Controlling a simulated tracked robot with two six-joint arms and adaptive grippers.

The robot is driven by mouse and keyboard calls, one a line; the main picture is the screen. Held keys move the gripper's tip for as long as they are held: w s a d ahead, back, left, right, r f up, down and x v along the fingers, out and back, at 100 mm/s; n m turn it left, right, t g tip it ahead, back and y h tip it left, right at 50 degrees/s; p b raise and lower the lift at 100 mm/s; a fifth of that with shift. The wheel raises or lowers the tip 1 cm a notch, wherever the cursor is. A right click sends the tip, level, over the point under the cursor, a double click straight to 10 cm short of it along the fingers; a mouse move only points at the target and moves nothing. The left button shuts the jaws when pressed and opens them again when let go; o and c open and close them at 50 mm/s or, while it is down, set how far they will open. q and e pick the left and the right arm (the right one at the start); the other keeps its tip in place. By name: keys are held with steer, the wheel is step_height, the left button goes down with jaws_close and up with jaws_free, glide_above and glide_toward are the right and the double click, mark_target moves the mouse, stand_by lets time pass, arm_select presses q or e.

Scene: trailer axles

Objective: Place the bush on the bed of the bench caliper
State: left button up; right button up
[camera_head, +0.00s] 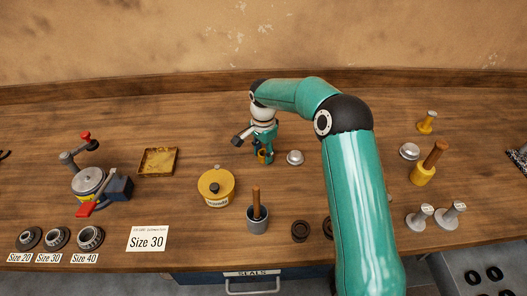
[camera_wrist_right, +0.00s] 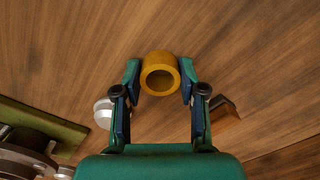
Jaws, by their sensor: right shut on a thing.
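The bush is a yellow-brass ring (camera_wrist_right: 160,74). My right gripper (camera_wrist_right: 159,80) is shut on it, with one finger on each side, and the ring's open bore faces the wrist camera. In the head view the right gripper (camera_head: 264,146) points down over the middle of the bench, with the bush (camera_head: 262,157) low between its fingers. I cannot tell whether the bush touches the bench. I cannot make out the bench caliper with certainty in either view. My left gripper is not in view.
A silver dome (camera_head: 295,158) stands just right of the gripper. A yellow tray (camera_head: 158,161) and a yellow tin (camera_head: 216,187) lie to its left, and a grey pot with a wooden handle (camera_head: 257,218) stands in front. A red-knobbed device (camera_head: 89,181) stands far left.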

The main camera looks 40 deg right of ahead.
steer(key=o, duration=1.2)
